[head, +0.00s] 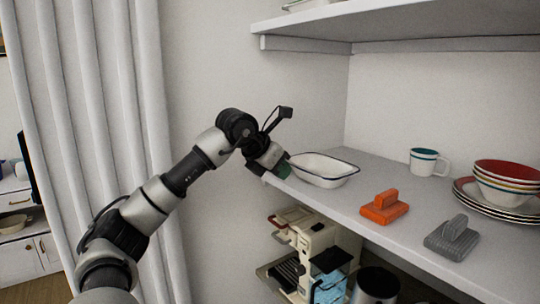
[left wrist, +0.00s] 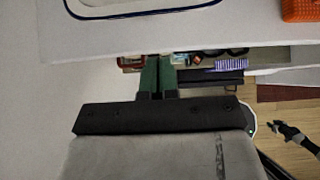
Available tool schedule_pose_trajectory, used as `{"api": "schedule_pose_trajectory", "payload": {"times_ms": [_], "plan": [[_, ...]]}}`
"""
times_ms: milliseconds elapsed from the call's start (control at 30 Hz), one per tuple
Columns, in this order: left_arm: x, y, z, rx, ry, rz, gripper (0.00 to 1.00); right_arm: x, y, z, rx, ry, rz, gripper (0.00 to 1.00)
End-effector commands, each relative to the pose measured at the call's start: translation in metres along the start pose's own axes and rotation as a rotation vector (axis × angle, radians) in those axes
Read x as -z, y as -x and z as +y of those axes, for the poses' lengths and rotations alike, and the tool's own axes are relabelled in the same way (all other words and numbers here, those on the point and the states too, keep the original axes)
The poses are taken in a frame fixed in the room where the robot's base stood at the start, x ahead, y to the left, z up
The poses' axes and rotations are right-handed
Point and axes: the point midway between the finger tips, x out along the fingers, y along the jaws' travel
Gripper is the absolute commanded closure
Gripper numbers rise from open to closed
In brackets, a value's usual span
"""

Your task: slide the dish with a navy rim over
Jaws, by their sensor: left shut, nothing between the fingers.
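The white dish with a navy rim (head: 322,171) sits on the shelf near its left end, close to the front edge. Part of the dish (left wrist: 160,8) also shows at the top of the left wrist view. My left gripper (head: 281,168) is just left of the dish, at the shelf's front edge; I cannot tell in the head view whether it touches. In the left wrist view, its green fingers (left wrist: 157,75) are together, with nothing between them and the dish beyond their tips. My right gripper is not seen in the head view.
On the same shelf (head: 380,168) are an orange brush (head: 384,207), a grey brush (head: 452,240), a white mug (head: 428,162) and stacked bowls on plates (head: 500,203). A coffee machine (head: 318,250) stands below. An upper shelf (head: 420,22) overhangs.

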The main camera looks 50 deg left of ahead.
Motion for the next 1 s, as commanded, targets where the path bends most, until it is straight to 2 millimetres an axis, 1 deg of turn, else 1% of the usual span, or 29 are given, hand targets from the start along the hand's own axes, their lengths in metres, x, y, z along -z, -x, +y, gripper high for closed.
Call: {"api": "schedule_pose_trajectory", "payload": {"times_ms": [33, 67, 100, 133, 200, 333, 500, 767, 867, 1000], "plan": [[-0.001, -0.010, -0.001, 0.002, 0.000, 0.003, 1.00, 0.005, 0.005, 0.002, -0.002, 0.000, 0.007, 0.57], [-0.001, -0.016, -0.001, 0.003, 0.000, 0.002, 1.00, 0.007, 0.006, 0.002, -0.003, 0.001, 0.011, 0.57], [-0.010, -0.017, -0.001, 0.004, 0.002, -0.002, 1.00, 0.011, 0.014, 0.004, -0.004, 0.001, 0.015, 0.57], [-0.014, -0.020, -0.001, 0.005, 0.002, -0.003, 1.00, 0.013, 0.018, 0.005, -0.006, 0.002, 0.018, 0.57], [-0.021, -0.027, -0.001, 0.004, 0.002, -0.003, 1.00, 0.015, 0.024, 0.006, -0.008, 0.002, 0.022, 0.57], [-0.027, -0.037, 0.000, 0.002, 0.001, -0.001, 1.00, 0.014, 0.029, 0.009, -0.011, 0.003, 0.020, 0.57], [-0.029, -0.043, 0.000, 0.000, 0.000, -0.001, 1.00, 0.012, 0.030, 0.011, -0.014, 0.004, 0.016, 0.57], [-0.029, -0.043, 0.000, 0.000, 0.000, -0.001, 1.00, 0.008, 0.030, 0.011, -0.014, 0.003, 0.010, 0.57], [-0.032, -0.043, 0.000, 0.001, 0.001, -0.002, 1.00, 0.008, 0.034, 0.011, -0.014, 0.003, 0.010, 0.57], [-0.043, -0.050, 0.000, 0.004, 0.004, -0.001, 1.00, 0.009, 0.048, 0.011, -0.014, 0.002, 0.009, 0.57]]}}
